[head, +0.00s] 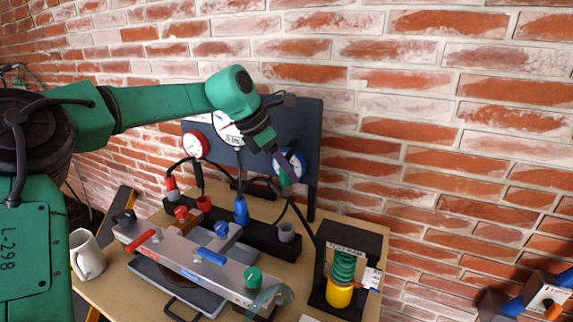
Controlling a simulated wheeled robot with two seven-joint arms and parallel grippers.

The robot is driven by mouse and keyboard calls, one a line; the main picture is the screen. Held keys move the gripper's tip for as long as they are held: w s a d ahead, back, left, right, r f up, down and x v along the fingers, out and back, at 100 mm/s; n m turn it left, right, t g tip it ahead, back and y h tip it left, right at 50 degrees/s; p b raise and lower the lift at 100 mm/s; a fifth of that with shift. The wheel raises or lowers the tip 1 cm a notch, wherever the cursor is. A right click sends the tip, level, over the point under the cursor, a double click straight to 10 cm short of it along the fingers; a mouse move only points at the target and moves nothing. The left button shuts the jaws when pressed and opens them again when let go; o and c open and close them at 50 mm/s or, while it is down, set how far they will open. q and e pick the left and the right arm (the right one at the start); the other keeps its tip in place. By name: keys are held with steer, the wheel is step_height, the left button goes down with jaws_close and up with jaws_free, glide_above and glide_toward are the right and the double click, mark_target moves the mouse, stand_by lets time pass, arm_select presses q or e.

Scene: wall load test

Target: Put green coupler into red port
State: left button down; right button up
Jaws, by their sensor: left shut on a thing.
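My left gripper (279,160) is in front of the dark gauge panel and is shut on the green coupler (286,178). Only a small part of the coupler shows below the fingers, near the blue-rimmed gauge. The red port (204,202) is a short red socket on the black block behind the metal manifold, lower and to the left of the gripper. A dark hose end stands close above this port; I cannot tell whether it touches. The coupler is apart from the red port. My right gripper is not in view.
The black block also carries a blue fitting (241,211) and a grey port (286,232). Hoses loop between the block and the panel (309,130). The manifold (185,252) has coloured levers and knobs. A spring test ram (344,266) stands right; a mug (87,255) stands left.

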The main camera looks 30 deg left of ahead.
arm_select(q)
steer(key=shift+f, duration=0.5)
steer(key=shift+a+r, duration=0.15)
steer(key=a+p, duration=0.5)
steer(key=a, duration=0.4)
steer(key=shift+s+a, duration=0.35)
steer(key=shift+a, duration=0.05)
